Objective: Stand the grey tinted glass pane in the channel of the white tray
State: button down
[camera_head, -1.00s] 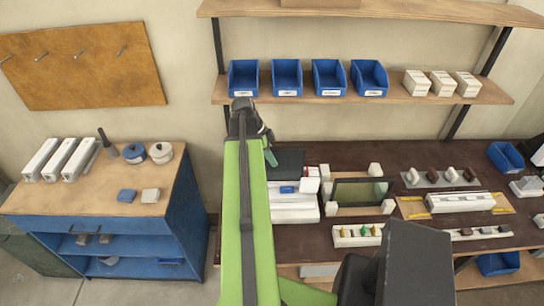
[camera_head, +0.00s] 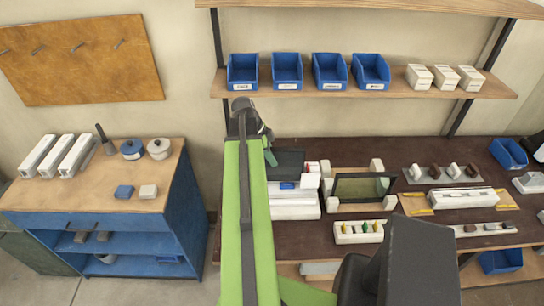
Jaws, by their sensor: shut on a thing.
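My gripper (camera_head: 270,157) hangs at the end of my green arm, left of centre. It is shut on the grey tinted glass pane (camera_head: 289,162), which shows as a dark upright-looking rectangle just right of the jaws. The jaw contact is small and partly hidden. Below the pane in the picture is a white, ridged piece (camera_head: 294,211) that appears to be the white tray. My arm covers its left side. A small blue piece (camera_head: 287,185) shows at its top. I cannot make out the channel or the gap beneath the pane.
A dark-framed greenish pane (camera_head: 360,188) lies between white corner blocks on the right. A white peg holder (camera_head: 358,232) stands in front of it. A white rail piece (camera_head: 462,199) is further right. Blue bins (camera_head: 287,71) line the shelf behind. My arm hides some of the bench.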

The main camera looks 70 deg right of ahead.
aim_at(272, 149)
jog(key=shift+f+b, duration=1.75)
jog(key=shift+f, duration=0.05)
jog(key=shift+r, duration=0.1)
jog(key=c, duration=1.2)
grip_release()
jog(key=shift+o, duration=0.2)
notch_tip(272, 149, up, 8)
jog(key=p, duration=0.8)
jog(key=shift+s, duration=0.1)
